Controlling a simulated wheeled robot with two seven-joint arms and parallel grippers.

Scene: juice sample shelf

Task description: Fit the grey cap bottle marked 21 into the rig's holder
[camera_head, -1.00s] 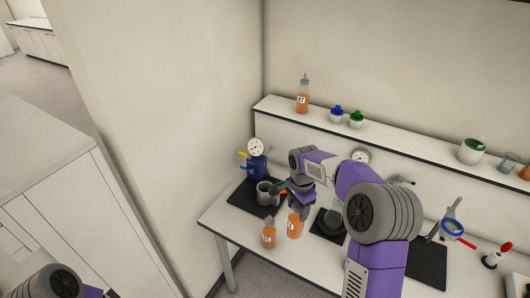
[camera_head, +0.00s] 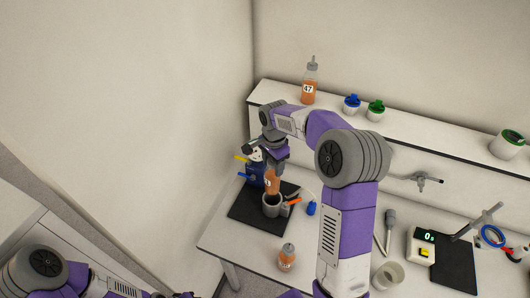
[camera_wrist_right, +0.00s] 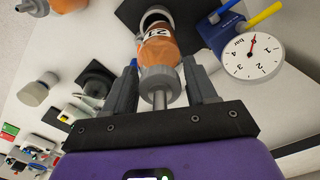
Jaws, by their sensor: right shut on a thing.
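The orange bottle marked 21 (camera_wrist_right: 158,50) has a grey cap (camera_wrist_right: 160,80) and hangs upright below my right gripper (camera_wrist_right: 162,84), which is shut on it at the cap end. In the head view, the right gripper (camera_head: 274,160) is above the rig, and the bottle (camera_head: 272,183) is over the grey cup-shaped holder (camera_head: 271,209). The bottle's lower end is at the holder's mouth; I cannot tell how far inside it is. The rig's black base (camera_head: 245,212) and pressure gauge (camera_wrist_right: 253,55) also show.
A smaller orange bottle (camera_head: 287,257) stands near the table's front edge. Bottle 47 (camera_head: 309,83) and blue and green capped jars stand on the back shelf (camera_head: 440,152). A scale (camera_head: 422,246) and a beaker (camera_head: 388,276) are to the right.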

